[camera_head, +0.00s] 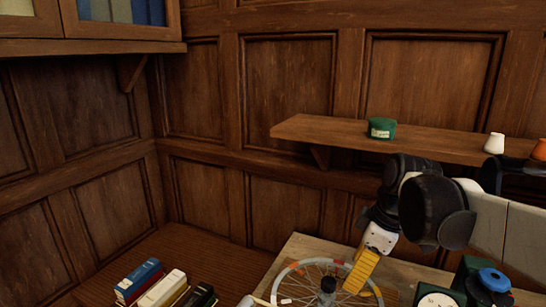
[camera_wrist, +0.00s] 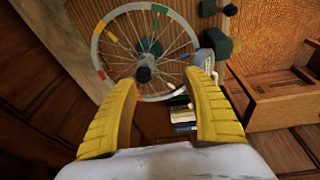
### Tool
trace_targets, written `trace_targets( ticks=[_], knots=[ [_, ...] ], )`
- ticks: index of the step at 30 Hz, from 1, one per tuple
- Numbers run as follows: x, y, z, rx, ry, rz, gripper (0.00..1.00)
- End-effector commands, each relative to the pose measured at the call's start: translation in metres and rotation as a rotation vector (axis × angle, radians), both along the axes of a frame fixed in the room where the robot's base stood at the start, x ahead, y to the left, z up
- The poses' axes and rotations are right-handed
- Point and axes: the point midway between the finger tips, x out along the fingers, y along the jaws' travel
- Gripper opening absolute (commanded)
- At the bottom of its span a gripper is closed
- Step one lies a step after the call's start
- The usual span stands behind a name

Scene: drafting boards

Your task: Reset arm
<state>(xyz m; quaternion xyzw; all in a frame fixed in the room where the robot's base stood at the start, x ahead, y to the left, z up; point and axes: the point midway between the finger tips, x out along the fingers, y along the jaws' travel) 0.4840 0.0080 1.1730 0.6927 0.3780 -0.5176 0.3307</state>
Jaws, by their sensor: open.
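My gripper (camera_head: 361,272) shows in the head view at the lower right, its yellow fingers pointing down beside a spoked wheel (camera_head: 285,289) with coloured rim patches. In the wrist view my gripper (camera_wrist: 168,88) has its two ribbed yellow fingers spread wide apart with nothing held between them. The wheel also shows in the wrist view (camera_wrist: 111,23), beyond the fingertips, with a dark hub. The wheel lies over a wooden table top (camera_head: 308,248). I cannot tell how far the fingers are above it.
A wooden wall shelf (camera_head: 330,134) holds a green tin (camera_head: 381,128), a white pot (camera_head: 494,144) and an orange pot (camera_head: 539,150), close to my arm. A dark green item with a blue top (camera_head: 494,280) sits at the table's right.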

Motion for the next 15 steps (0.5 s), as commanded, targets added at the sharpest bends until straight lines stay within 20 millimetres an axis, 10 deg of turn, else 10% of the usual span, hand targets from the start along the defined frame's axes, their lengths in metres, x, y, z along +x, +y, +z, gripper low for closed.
trace_targets(
  ticks=[15],
  knots=[
    [-0.113,-0.007,-0.062,0.187,-0.265,-0.905,0.58]
  ],
)
